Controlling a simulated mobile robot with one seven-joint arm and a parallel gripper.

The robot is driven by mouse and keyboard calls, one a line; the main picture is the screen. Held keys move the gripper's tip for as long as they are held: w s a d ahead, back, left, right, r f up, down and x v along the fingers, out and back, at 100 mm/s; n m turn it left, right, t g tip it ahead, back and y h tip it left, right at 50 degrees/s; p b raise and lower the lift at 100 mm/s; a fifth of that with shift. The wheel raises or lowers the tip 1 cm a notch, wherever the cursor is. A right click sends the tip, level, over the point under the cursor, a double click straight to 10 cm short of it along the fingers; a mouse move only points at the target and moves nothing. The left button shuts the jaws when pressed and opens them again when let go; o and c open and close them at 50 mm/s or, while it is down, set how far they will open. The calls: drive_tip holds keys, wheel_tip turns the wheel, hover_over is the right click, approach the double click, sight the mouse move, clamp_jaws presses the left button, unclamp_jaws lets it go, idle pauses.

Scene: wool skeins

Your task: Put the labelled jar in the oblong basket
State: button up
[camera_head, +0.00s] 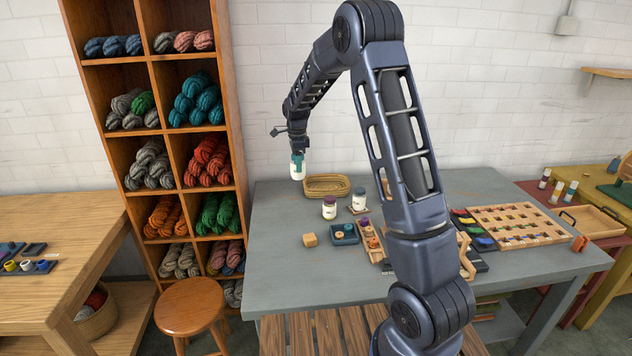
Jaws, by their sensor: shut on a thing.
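My gripper (298,153) is shut on a pale jar (297,171) with a teal top and holds it upright in the air. The jar is just left of the oblong wicker basket (327,193), which lies at the back left of the grey table. The jar appears above the level of the basket's rim. A label on the held jar is too small to make out. The inside of the basket looks empty where it shows.
A wooden block (310,240) and a blue tray (344,239) lie nearer. The yarn shelf (240,130) rises at the left.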

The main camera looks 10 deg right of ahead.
sight(326, 176)
drive_tip(key=w+d+n, duration=0.1)
drive_tip(key=w+d, duration=0.6)
drive_tip(key=w, duration=0.4)
drive_tip(key=w+d, duration=0.8)
drive_tip(key=w, duration=0.3)
drive_tip(key=f, duration=1.9)
drive_tip(key=shift+w+a+f, duration=0.1)
drive_tip(key=shift+w+f, duration=0.05)
drive_tip(key=shift+w, duration=0.05)
drive_tip(key=shift+f, duration=0.15)
drive_tip(key=o, duration=1.1)
